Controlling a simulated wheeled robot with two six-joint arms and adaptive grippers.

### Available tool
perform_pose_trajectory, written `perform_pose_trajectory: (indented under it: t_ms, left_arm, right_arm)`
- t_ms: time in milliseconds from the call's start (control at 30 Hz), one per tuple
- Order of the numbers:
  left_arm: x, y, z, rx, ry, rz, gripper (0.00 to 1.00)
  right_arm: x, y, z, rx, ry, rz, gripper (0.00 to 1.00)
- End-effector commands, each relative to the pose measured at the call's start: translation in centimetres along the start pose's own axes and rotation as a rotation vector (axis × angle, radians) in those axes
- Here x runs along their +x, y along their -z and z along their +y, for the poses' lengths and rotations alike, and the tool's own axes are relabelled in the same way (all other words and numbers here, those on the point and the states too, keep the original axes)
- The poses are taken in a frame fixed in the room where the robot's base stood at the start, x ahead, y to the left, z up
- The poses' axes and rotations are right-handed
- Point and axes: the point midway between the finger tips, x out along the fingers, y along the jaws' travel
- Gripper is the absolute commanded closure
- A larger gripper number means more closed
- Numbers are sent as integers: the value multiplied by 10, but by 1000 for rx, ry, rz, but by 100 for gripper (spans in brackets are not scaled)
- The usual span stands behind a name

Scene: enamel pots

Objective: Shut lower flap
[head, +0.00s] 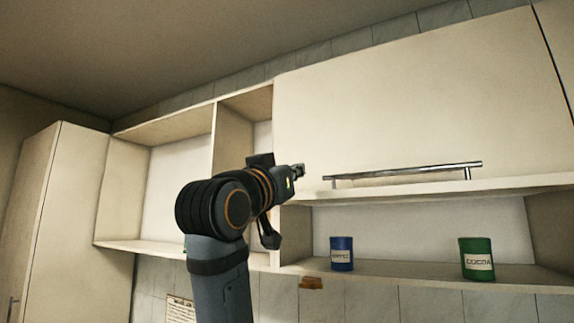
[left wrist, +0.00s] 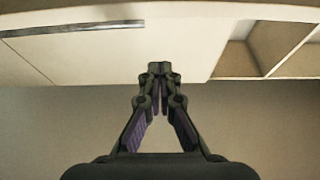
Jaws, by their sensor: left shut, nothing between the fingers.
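A large cream flap (head: 400,105) with a metal bar handle (head: 405,174) near its bottom edge covers the upper cabinet. It looks close to flush above the open shelf, but I cannot tell whether a small gap is left. The flap also shows in the left wrist view (left wrist: 110,55), with its handle (left wrist: 70,29) at the upper left. My left gripper (head: 299,170) is shut and empty, in front of the flap's lower left corner. Its fingertips (left wrist: 160,68) overlap the flap in the wrist view; contact cannot be told. My right gripper is not in view.
Below the flap, an open shelf (head: 400,270) holds a blue tin (head: 341,254) and a green cocoa tin (head: 477,259). Open compartments (head: 180,185) and a tall cupboard (head: 65,220) stand to the left. Free air lies in front of the flap.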

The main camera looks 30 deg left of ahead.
Motion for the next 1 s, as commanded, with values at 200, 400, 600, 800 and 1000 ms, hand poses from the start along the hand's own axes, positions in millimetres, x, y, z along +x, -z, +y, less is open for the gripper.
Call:
perform_pose_trajectory:
  t_ms: [200, 400, 600, 800, 1000]
  left_arm:
    - [46, 2, 0, -1, -1, -4, 100]
    - [32, -29, 0, 0, 0, -1, 100]
    - [28, -38, 0, 0, 0, 1, 100]
    - [28, -38, 0, 0, 0, 1, 100]
    - [26, -44, 0, 0, 0, 10, 100]
  right_arm:
    - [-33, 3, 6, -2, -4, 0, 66]
    - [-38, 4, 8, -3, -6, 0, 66]
    - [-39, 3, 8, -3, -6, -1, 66]
    - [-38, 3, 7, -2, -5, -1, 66]
    - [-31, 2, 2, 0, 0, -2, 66]
